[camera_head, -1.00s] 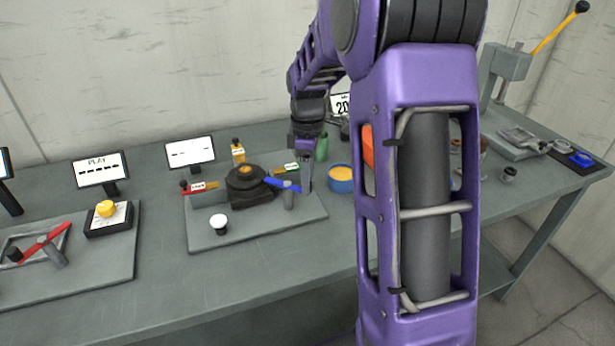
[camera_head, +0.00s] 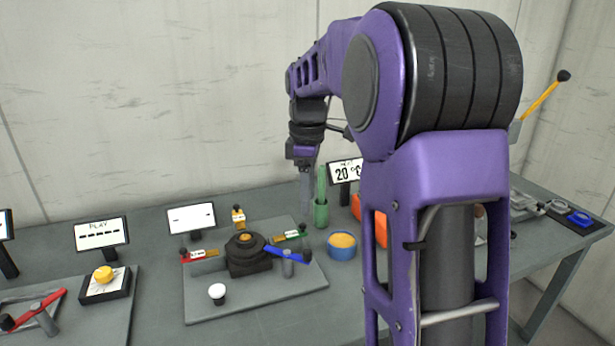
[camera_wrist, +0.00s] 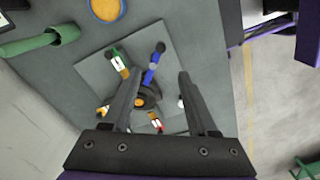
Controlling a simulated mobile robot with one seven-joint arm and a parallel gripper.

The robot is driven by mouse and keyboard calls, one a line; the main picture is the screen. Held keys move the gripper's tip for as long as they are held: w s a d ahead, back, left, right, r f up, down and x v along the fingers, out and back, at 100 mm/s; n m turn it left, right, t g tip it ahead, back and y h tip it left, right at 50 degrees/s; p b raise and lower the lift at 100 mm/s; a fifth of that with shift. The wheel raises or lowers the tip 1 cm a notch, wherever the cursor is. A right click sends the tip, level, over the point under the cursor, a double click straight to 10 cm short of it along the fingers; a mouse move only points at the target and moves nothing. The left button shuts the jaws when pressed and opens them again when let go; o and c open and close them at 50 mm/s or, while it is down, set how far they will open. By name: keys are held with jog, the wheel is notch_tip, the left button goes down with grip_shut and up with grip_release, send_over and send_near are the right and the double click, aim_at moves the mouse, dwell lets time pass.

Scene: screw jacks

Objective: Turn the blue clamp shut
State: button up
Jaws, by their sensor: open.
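The blue clamp (camera_head: 285,255) is a blue lever with a dark knob end, to the right of a round black fixture (camera_head: 249,262) on a grey board. It crosses close to a short grey post; I cannot tell if they touch. It also shows in the wrist view (camera_wrist: 149,78), reaching away from the fixture's orange centre. Red, yellow and green levers surround the same fixture. My gripper (camera_head: 305,207) is open and empty, pointing down above the back right of the board, clear of the blue clamp. In the wrist view, its fingers (camera_wrist: 162,75) frame the fixture below.
A green cylinder (camera_head: 321,212) and a blue bowl with yellow contents (camera_head: 342,246) stand right of the board. A white-topped knob (camera_head: 217,292) is on the board's front. Small screens (camera_head: 191,217) stand behind. A yellow button box (camera_head: 104,281) is left.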

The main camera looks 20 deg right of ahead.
jog(key=shift+r, duration=1.7)
